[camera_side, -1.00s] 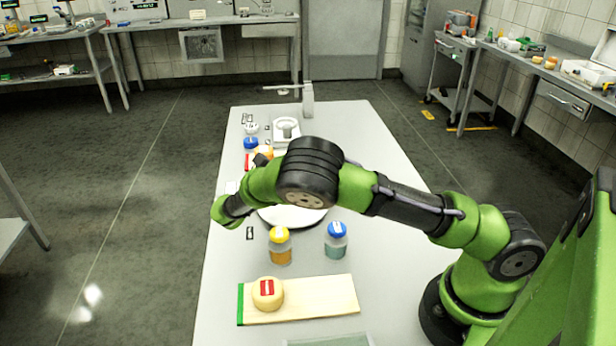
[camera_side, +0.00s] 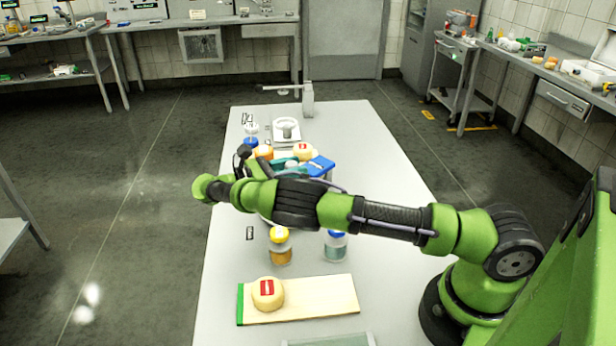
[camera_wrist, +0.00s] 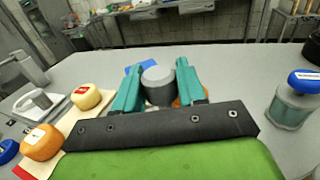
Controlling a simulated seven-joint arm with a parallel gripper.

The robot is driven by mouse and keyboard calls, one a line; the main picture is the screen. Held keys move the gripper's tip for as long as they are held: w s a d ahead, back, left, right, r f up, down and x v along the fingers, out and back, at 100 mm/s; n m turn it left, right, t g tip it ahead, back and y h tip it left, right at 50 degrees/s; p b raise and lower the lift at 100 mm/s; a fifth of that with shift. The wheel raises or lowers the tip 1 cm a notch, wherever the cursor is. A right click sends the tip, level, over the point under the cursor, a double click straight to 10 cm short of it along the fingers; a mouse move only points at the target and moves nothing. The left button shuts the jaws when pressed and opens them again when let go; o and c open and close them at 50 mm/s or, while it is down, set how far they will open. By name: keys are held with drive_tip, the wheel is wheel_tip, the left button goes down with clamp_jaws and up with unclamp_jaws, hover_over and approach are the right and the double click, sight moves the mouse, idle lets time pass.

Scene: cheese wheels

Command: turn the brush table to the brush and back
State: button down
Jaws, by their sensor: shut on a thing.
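My gripper (camera_side: 288,166) has teal fingers and is shut on a grey round knob (camera_wrist: 158,85), which sits between the fingertips in the wrist view. A blue block-like thing (camera_side: 319,166), possibly the brush, is just right of the fingers in the side view. Part of it shows behind the left finger in the wrist view (camera_wrist: 132,69). An orange thing shows partly behind the right finger in the wrist view. My arm hides most of the turning table in the side view, so I cannot tell how it is turned.
A pale cheese with a red label (camera_side: 303,151) and an orange cheese (camera_side: 264,152) lie beyond my gripper. A yellow-capped jar (camera_side: 281,250) and a blue-capped jar (camera_side: 335,248) stand nearer. Another labelled cheese (camera_side: 268,294) lies on a wooden board (camera_side: 325,298). The bench's right side is fairly clear.

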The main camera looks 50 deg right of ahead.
drive_tip(key=shift+a+m+g+y, duration=0.1)
drive_tip(key=shift+m+g+y, duration=0.45)
drive_tip(key=shift+g, duration=0.25)
drive_tip(key=c, duration=0.7)
unclamp_jaws()
drive_tip(key=shift+c, duration=0.2)
drive_tip(key=shift+r, duration=0.15)
wheel_tip(320, 180, up, 4)
drive_tip(key=shift+s+f, duration=0.1)
drive_tip(key=shift+f, duration=0.1)
drive_tip(key=s+a+r, duration=0.1)
drive_tip(key=s+a, duration=0.1)
drive_tip(key=s, duration=1.3)
drive_tip(key=shift+s, duration=0.35)
drive_tip(key=shift+d, duration=0.1)
